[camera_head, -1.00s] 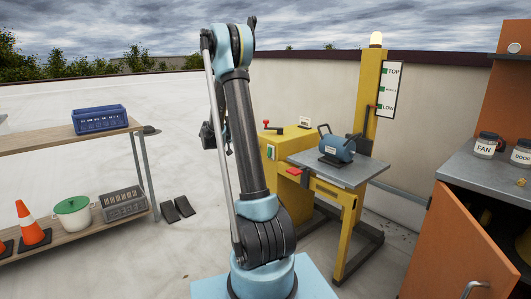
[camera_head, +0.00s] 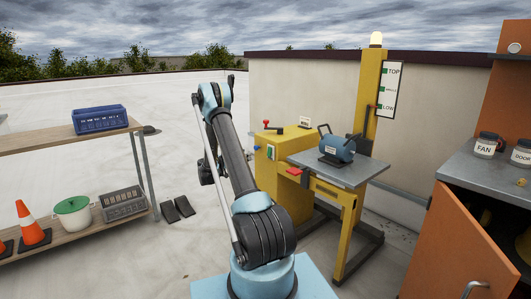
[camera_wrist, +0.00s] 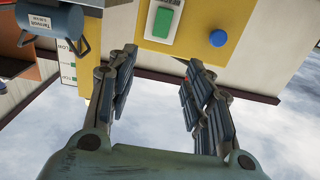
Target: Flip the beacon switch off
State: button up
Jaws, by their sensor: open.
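The beacon (camera_head: 376,39) is lit on top of the yellow post. A green switch on a white plate (camera_head: 270,152) is on the side of the yellow cabinet (camera_head: 296,160). It also shows in the wrist view, which is upside down, as a green switch (camera_wrist: 162,22) near the top edge, beside a round blue button (camera_wrist: 218,38). I see no label tying it to the beacon. My gripper (camera_wrist: 160,62) is open and empty, its fingers pointing toward the cabinet face, apparently apart from the switch.
A blue motor (camera_head: 337,148) sits on the grey lift table (camera_head: 365,170) beside the cabinet. An orange cabinet (camera_head: 470,240) with an open door is at right. A shelf (camera_head: 60,141) with bins is at left.

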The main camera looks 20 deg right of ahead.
aim_at(269, 148)
jog(key=x, duration=1.7)
jog(key=shift+c, duration=0.6)
jog(key=c, duration=0.9)
